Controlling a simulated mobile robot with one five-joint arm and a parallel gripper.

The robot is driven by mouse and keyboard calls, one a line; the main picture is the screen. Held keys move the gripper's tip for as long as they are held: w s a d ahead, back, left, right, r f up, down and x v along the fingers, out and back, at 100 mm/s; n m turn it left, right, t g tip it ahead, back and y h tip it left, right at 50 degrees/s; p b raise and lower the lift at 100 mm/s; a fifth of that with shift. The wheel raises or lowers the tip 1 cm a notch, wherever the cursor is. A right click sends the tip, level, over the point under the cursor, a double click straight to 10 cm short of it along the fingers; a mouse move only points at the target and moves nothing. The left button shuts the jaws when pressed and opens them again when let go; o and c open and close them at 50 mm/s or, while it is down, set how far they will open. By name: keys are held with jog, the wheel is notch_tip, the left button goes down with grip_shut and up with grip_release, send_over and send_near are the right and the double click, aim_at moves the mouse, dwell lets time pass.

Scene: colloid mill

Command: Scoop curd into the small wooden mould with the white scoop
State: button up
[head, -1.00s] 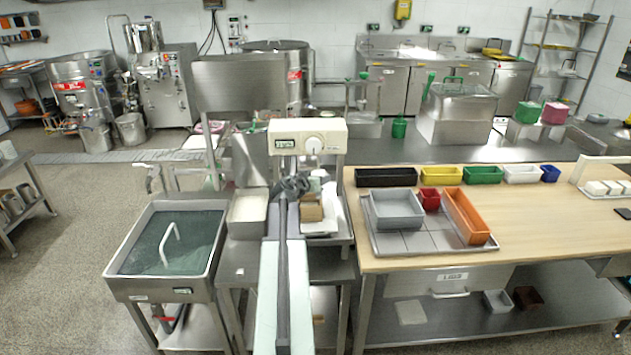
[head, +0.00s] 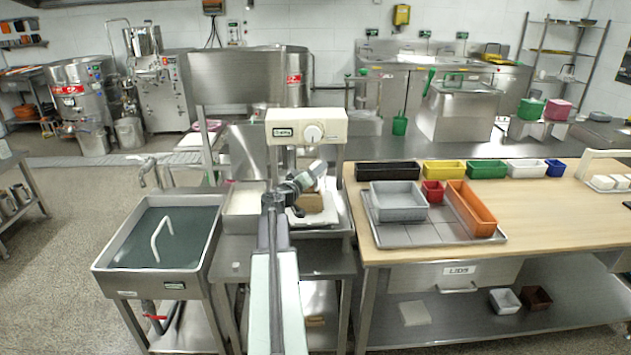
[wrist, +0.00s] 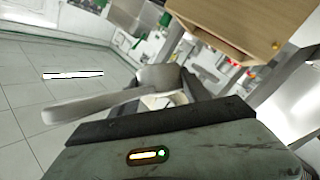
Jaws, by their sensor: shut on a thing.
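The small wooden mould (head: 311,203) stands on a white board on the scale, below its dial head. A light wooden box face, which looks like the mould, shows large at the upper right of the wrist view (wrist: 225,25). The pale scoop (wrist: 160,78) is in my gripper (wrist: 165,122), its handle reaching to the left; it is tilted and I cannot see what its bowl holds. In the head view my gripper (head: 298,186) is beside and just left of the mould, partly covering it. A pan of whitish curd (head: 243,208) sits left of the scale.
The scale's dial head (head: 306,127) rises behind the mould.

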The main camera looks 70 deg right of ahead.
jog(key=n+h+b, duration=0.2)
jog(key=n+b, duration=0.2)
jog(key=shift+w+a+r+n+h, duration=0.15)
jog(key=shift+w+r+n+h, duration=0.05)
jog(key=shift+w+n+h, duration=0.2)
jog(key=shift+w+r+n+t+h+b, duration=0.1)
jog(key=shift+r+n+t+h+b, duration=0.3)
jog(key=shift+n+b, duration=0.35)
